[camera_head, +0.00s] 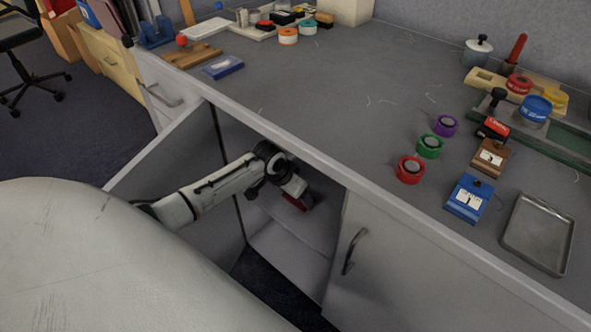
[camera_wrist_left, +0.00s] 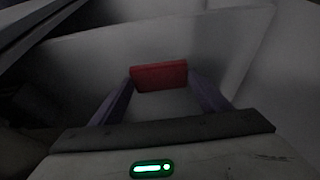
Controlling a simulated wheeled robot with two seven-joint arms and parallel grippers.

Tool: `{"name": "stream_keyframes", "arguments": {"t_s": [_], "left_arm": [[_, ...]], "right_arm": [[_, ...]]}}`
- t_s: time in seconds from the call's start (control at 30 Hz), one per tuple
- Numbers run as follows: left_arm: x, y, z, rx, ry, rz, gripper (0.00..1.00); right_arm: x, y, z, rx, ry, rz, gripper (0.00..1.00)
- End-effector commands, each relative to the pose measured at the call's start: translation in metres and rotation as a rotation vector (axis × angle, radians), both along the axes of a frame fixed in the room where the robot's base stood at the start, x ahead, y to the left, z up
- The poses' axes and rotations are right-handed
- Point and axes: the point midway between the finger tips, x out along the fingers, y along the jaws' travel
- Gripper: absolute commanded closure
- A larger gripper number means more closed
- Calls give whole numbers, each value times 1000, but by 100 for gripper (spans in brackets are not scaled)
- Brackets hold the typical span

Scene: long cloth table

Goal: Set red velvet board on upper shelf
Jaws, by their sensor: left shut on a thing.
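The red velvet board (camera_wrist_left: 158,76) is a small dark red block held between the two fingertips of my left gripper (camera_wrist_left: 160,88) in the left wrist view. In the head view my left arm reaches from the left into the open cabinet, and the red board (camera_head: 296,202) shows just below my left gripper (camera_head: 300,192). The upper shelf (camera_head: 310,222) is a pale panel inside the cabinet, close beneath the board. I cannot tell whether the board touches it. My right gripper is not in view.
The open cabinet door (camera_head: 175,165) stands left of my arm. A closed door with a handle (camera_head: 354,250) is to the right. The counter (camera_head: 310,90) above holds tape rolls, stamps and a metal tray (camera_head: 540,232). The cabinet floor (camera_head: 290,262) looks bare.

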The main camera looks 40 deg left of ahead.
Motion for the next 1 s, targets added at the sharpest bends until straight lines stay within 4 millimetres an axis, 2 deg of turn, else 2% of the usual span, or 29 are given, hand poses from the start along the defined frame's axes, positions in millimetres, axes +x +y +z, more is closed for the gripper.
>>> {"name": "stream_keyframes", "arguments": {"t_s": [0.03,0.1,0.23,0.67,0.7,0.77,1.0], "left_arm": [[0,0,-12,0,1,-1,53],[0,0,-22,0,0,-1,53],[0,0,-36,0,-2,0,53],[0,0,-38,0,0,0,53],[0,0,-37,0,0,0,24],[0,0,-37,0,0,0,14],[0,0,-37,0,-1,0,12]], "right_arm": [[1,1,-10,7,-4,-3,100],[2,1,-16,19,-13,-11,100],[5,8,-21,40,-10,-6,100],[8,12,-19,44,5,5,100],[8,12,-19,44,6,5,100],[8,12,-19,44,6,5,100],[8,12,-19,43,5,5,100]]}}
